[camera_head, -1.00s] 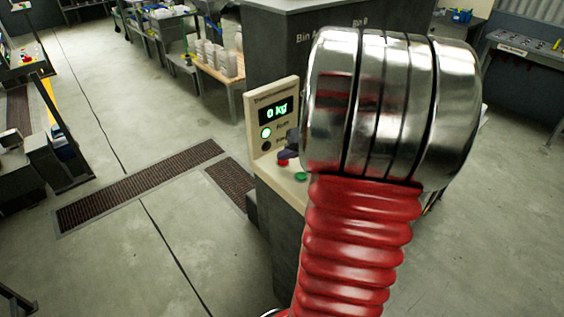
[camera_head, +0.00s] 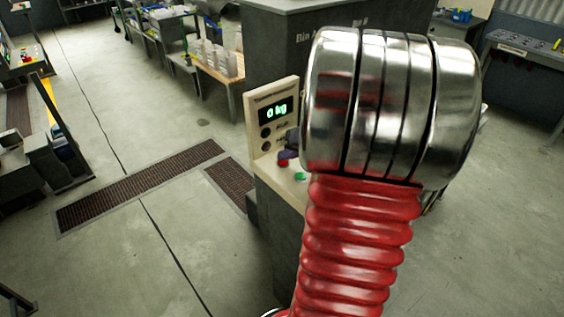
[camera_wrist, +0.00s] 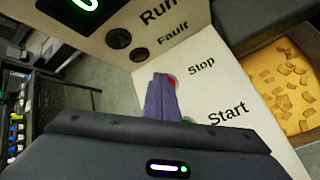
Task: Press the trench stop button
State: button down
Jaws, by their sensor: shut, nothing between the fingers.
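The trench control panel (camera_head: 258,133) is cream, with a "0 kg" display above dark Run and Fault lamps. The red Stop button (camera_head: 283,163) sits on its sloped face, beside the green Start button (camera_head: 300,177). In the wrist view, the red Stop button (camera_wrist: 172,82) shows partly behind my gripper (camera_wrist: 161,84). The purple fingers are shut with nothing between them, and their tips are at the Stop button, appearing to touch it. The Run lamp (camera_wrist: 119,39) is dark.
The silver and red arm covers much of the head view's middle. A tall dark bin (camera_head: 290,45) stands behind the panel. Floor grates (camera_head: 140,185) lie at left. A yellow tray of brown pieces (camera_wrist: 285,88) is at right in the wrist view.

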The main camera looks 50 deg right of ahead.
aim_at(286, 164)
jog(key=shift+r, duration=0.65)
jog(key=shift+r, duration=2.5)
